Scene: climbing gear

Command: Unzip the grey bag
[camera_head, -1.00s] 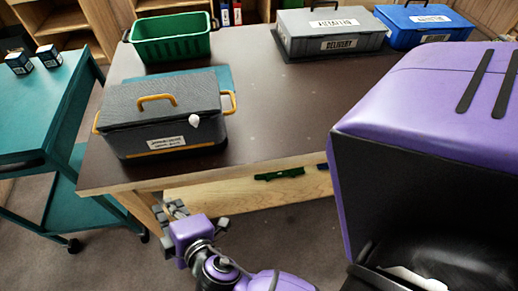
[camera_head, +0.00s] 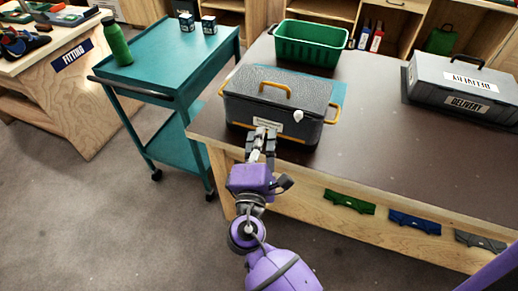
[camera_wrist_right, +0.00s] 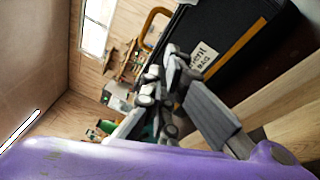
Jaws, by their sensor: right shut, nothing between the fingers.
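The grey bag (camera_head: 312,92) is a dark box-shaped bag with orange handles on the brown table. Its lid is down. A white tag-like pull (camera_head: 298,115) shows at the front edge of the lid, right of the white label (camera_head: 268,124). My right gripper (camera_head: 262,138) is shut and empty in front of the bag's front face, just below the label and left of the pull. I cannot tell whether it touches the bag. In the right wrist view the gripper (camera_wrist_right: 165,95) shows beside the bag's dark side (camera_wrist_right: 232,30). My left gripper is not in view.
A green crate (camera_head: 310,52) stands behind the bag. A grey delivery box (camera_head: 450,98) is at the right on the table (camera_head: 400,165). A teal cart (camera_head: 165,62) stands close on the left. The tabletop right of the bag is clear.

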